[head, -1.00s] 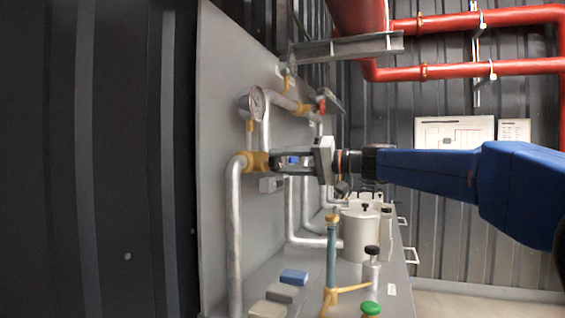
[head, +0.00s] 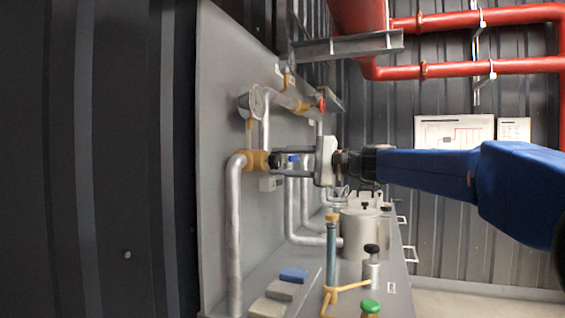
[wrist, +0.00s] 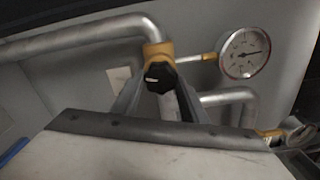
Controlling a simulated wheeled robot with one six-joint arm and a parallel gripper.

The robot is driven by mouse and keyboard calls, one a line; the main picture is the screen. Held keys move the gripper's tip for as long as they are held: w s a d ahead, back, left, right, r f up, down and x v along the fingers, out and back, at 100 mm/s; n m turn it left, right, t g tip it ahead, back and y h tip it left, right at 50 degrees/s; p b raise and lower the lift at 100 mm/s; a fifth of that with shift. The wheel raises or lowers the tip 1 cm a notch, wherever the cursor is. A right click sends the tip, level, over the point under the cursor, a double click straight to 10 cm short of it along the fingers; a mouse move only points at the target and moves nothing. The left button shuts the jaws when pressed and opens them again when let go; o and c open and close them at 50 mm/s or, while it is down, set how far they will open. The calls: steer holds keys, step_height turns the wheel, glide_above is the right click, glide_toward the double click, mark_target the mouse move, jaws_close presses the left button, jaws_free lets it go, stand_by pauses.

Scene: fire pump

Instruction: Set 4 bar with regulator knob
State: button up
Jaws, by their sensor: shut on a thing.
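The black regulator knob (wrist: 160,77) has a white pointer mark and sits on a brass fitting (wrist: 157,51) at the end of a grey pipe. In the head view the knob (head: 275,160) is at the tip of my gripper (head: 278,159). My gripper is shut on the knob, one finger on each side. The round white pressure gauge (wrist: 244,53) is right of the knob in the wrist view. Its needle points right, but the numbers are too small to read. In the head view the gauge (head: 257,103) stands above the knob, seen at a steep angle.
A grey panel (head: 218,90) carries the pipes. A red-handled valve (head: 321,104) is up and right of my gripper. Red pipes run above.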

steer(key=m, duration=0.6)
steer(key=shift+f+m, duration=0.25)
steer(key=shift+m, duration=0.05)
stand_by(0.4)
steer(key=o, duration=1)
steer(key=shift+o, duration=0.2)
steer(key=shift+s+d, duration=0.1)
steer(key=v, duration=1.7)
steer(key=shift+d+r, duration=0.1)
